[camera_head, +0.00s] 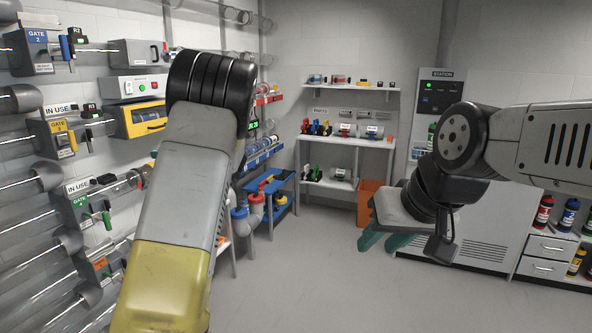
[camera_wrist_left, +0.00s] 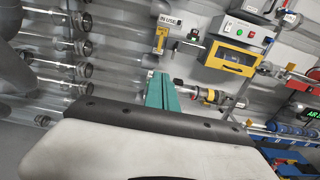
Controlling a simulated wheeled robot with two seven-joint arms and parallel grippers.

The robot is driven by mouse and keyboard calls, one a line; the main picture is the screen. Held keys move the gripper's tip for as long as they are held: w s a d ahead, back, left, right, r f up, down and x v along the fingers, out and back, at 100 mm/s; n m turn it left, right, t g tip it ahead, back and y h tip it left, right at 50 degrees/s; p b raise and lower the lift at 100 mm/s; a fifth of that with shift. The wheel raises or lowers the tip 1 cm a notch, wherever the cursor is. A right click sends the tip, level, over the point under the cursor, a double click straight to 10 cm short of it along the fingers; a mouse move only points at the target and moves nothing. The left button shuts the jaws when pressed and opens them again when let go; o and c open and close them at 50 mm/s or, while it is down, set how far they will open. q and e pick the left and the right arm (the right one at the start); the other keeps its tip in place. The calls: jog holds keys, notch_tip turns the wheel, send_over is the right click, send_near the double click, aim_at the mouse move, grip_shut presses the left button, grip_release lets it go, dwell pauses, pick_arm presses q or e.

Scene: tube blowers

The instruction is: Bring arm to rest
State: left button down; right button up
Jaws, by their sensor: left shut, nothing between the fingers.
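My left arm (camera_head: 190,165) rises from the bottom of the head view, bent at a black joint. Its gripper is hidden there, but in the left wrist view my left gripper (camera_wrist_left: 162,92) shows its teal fingers together and empty, in front of the tube wall. My right arm (camera_head: 540,145) comes in from the right and bends down at its black joint. My right gripper (camera_head: 384,240) hangs below it, with teal fingers apart and nothing visible between them, in front of the grey cabinet.
Clear tubes, gate boxes (camera_head: 40,50) and a yellow-framed box (camera_head: 140,118) line the left wall, close to my left arm. A blue rack (camera_head: 272,185), shelves (camera_head: 345,140) and an orange bin (camera_head: 370,200) stand behind. A grey cabinet (camera_head: 480,225) is at right. The middle floor is clear.

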pick_arm(q)
jog(key=s+d+f+n+g+h, duration=0.1)
jog(key=s+f+n+h, duration=0.1)
jog(key=s+n+h, duration=0.3)
jog(key=s+d+f+n+g, duration=0.1)
jog(key=s+f+n+g, duration=0.15)
jog(key=s, duration=0.35)
jog(key=s+f+n+g+h, duration=0.1)
jog(key=s+f+n+h, duration=0.15)
jog(key=s, duration=0.35)
jog(key=s+d+r+n+t+h, duration=0.1)
jog(key=s+d+n+t+h, duration=0.1)
jog(key=s+d+n+h, duration=0.3)
jog(key=s+d+r+n+t+h, duration=0.2)
jog(key=s+d+n+h, duration=0.4)
jog(key=s+d, duration=0.7)
jog(key=d, duration=0.5)
jog(key=shift+s+d+n, duration=0.2)
jog(key=shift+s+n, duration=0.2)
